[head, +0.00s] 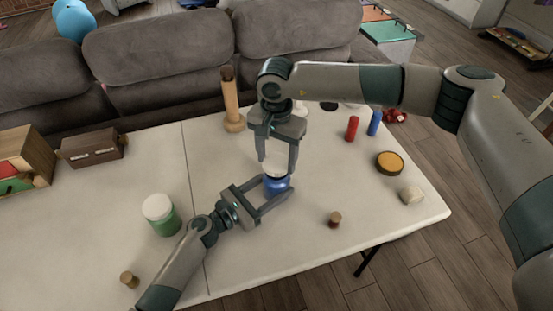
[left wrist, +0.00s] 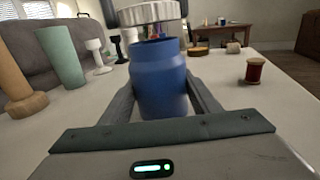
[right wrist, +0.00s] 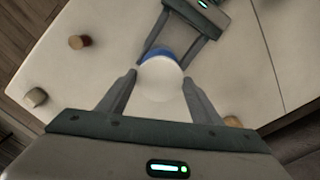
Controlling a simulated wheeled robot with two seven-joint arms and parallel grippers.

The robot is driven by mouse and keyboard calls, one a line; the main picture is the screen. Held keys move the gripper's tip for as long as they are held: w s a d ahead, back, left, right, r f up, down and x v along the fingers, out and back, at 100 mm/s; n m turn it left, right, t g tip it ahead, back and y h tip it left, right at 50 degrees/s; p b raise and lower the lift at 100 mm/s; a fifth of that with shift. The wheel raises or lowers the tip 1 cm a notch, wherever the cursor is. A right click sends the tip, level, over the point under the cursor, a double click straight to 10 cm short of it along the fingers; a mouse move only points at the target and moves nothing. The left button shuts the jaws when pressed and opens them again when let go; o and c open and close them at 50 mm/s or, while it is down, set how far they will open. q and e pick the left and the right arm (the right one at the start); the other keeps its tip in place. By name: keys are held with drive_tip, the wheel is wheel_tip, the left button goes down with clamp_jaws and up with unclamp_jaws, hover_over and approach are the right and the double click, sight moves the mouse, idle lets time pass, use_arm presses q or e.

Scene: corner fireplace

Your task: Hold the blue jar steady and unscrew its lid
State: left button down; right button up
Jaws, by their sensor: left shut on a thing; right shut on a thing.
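The blue jar (head: 277,186) stands on the white table, upright. My left gripper (head: 275,192) is shut around its body from the side, and the jar (left wrist: 160,80) shows between the fingers in the left wrist view. The white lid (head: 272,170) is held above the jar by my right gripper (head: 277,164), which points down and is shut on it. In the left wrist view the lid (left wrist: 148,14) is apart from the jar's rim, with a gap between. In the right wrist view the lid (right wrist: 160,80) hides most of the jar.
A green jar with a white lid (head: 161,215) stands left of my left arm. A small spool (head: 335,219), a yellow-topped round tin (head: 390,162), a pale block (head: 411,195) and a red cylinder (head: 352,128) are to the right. A wooden post (head: 230,100) stands behind.

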sight(277, 162)
drive_tip(key=shift+r, duration=1.55)
use_arm(q)
drive_tip(key=c, duration=0.6)
unclamp_jaws()
drive_tip(key=shift+o, duration=0.2)
drive_tip(key=b+v, duration=0.2)
drive_tip(key=v, duration=0.8)
drive_tip(key=shift+s+a+f, duration=0.15)
drive_tip(key=shift+s+a, duration=0.05)
drive_tip(key=shift+a, duration=0.15)
use_arm(e)
wheel_tip(277, 162, down, 2)
drive_tip(key=shift+f, duration=0.2)
use_arm(q)
drive_tip(key=shift+s+a, duration=0.4)
drive_tip(key=shift+a, duration=0.1)
use_arm(e)
drive_tip(key=shift+f, duration=0.1)
